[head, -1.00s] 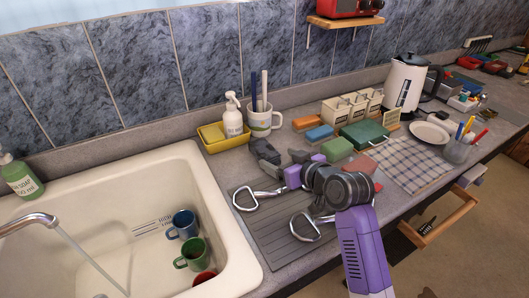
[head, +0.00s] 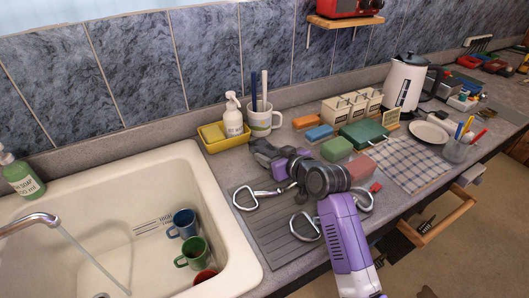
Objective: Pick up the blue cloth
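A small blue block-like piece (head: 319,133), which may be the folded blue cloth, lies on the counter behind my arm, between an orange piece and a green one. A blue-and-white checked cloth (head: 408,163) lies flat on the counter farther right. My arm reaches across the drainer, and its dark far end, with my gripper (head: 263,149), is over the counter in front of the white mug, left of the blue piece. The fingers do not show clearly, so I cannot tell whether they are open or hold anything.
Orange (head: 305,122), green (head: 336,148) and pink (head: 361,167) pieces lie near the blue one. A green box (head: 363,134) is behind. Metal stirrups (head: 258,198) lie on the ribbed drainer (head: 275,236). A mug (head: 263,118) and yellow tray (head: 222,141) stand behind my gripper.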

